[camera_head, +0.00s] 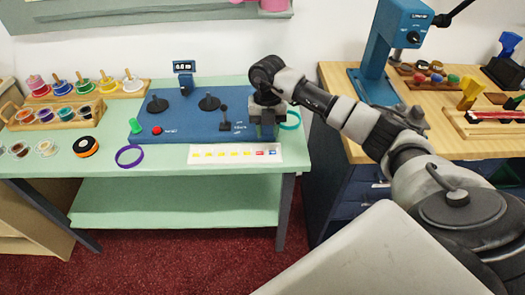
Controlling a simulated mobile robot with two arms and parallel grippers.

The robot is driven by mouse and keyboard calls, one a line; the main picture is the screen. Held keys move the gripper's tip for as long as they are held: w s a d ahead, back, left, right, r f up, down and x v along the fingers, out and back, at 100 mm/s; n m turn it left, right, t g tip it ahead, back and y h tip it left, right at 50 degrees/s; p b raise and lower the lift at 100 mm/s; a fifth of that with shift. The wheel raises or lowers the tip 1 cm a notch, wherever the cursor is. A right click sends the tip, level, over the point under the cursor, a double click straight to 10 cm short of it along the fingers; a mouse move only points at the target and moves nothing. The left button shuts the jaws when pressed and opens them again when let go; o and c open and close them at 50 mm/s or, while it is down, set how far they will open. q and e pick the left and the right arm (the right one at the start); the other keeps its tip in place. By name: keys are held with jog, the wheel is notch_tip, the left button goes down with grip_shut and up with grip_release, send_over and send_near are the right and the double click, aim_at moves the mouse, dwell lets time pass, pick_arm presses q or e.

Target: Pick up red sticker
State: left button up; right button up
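A white sticker strip (222,155) lies near the front edge of the green counter. It carries several yellow stickers, a red sticker (260,153) near its right end and a blue sticker (273,152) beside that. My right gripper (267,125) points down just behind and above the strip's right end, near the red sticker in the picture. It looks clear of the strip. Its fingers are small and dark, so I cannot tell whether they are open. My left gripper is not in view.
A blue machine (190,115) with a red button (157,130) stands behind the strip. A wooden bench (340,83) stands right of the counter.

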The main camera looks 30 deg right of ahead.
aim_at(264, 149)
jog(key=f, duration=0.4)
jog(key=a+f+p, duration=0.1)
jog(key=f, duration=0.1)
jog(key=shift+f, duration=0.3)
jog(key=shift+c, duration=0.2)
grip_shut()
